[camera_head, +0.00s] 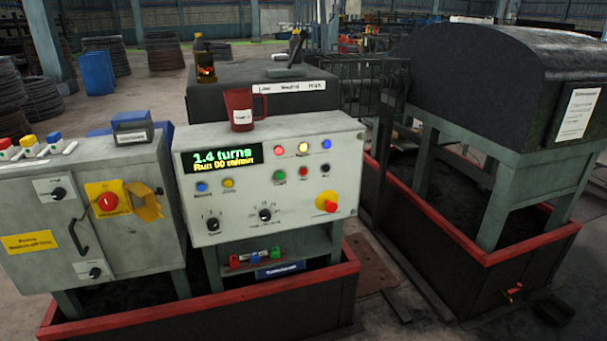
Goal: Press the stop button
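A grey control panel (230,150) stands in the middle with a display reading "1.4 turns" and a second line that starts with "Run". Right of the display is a row of a green button (279,176), a small red button (303,172) and a black button (325,169). Their labels are too small to read surely, so I cannot tell for certain which says stop. A larger red mushroom button (327,203) on a yellow base sits at the panel's lower right. Neither of my grippers is in view.
A left cabinet (130,240) carries another red button (107,202) on a yellow plate with an open yellow flap. A red mug (239,108) stands on the panel's top. Red-edged low walls (200,305) surround the machines. The space before the panel's face looks clear.

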